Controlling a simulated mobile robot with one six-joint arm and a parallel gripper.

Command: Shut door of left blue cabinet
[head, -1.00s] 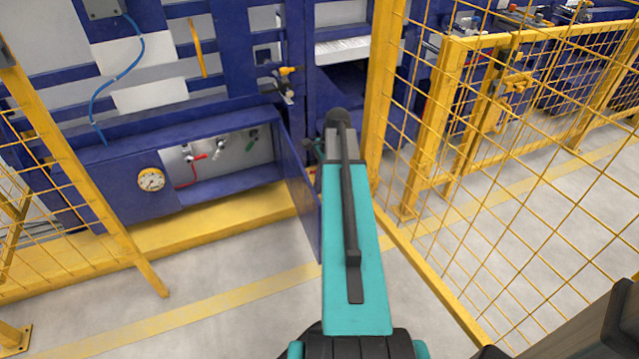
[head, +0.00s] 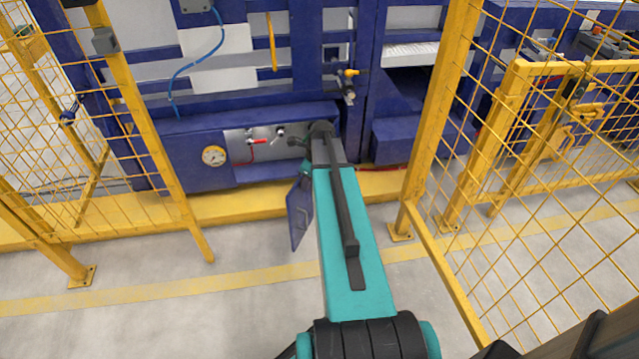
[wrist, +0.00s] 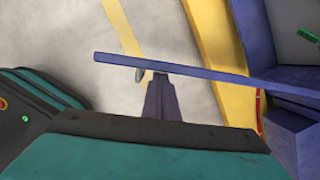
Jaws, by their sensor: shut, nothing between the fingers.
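The blue cabinet (head: 185,170) is at the left centre of the head view, low on the blue machine. Its front opening is uncovered, with a red-handled valve (head: 262,141) inside. Its blue door (head: 298,215) stands open, sticking out toward me just left of my teal arm. In the wrist view the door (wrist: 215,76) is seen nearly edge-on, with a small grey knob (wrist: 139,75) on it. My gripper (wrist: 160,80) is shut and empty, its tips at the door's near side. I cannot tell whether they touch. My arm hides the gripper in the head view.
A round gauge (head: 213,156) is on the cabinet front. Yellow mesh fences stand at the left (head: 135,120) and right (head: 425,130). A yellow base rail (head: 230,205) runs below the cabinet. Grey floor in front is clear.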

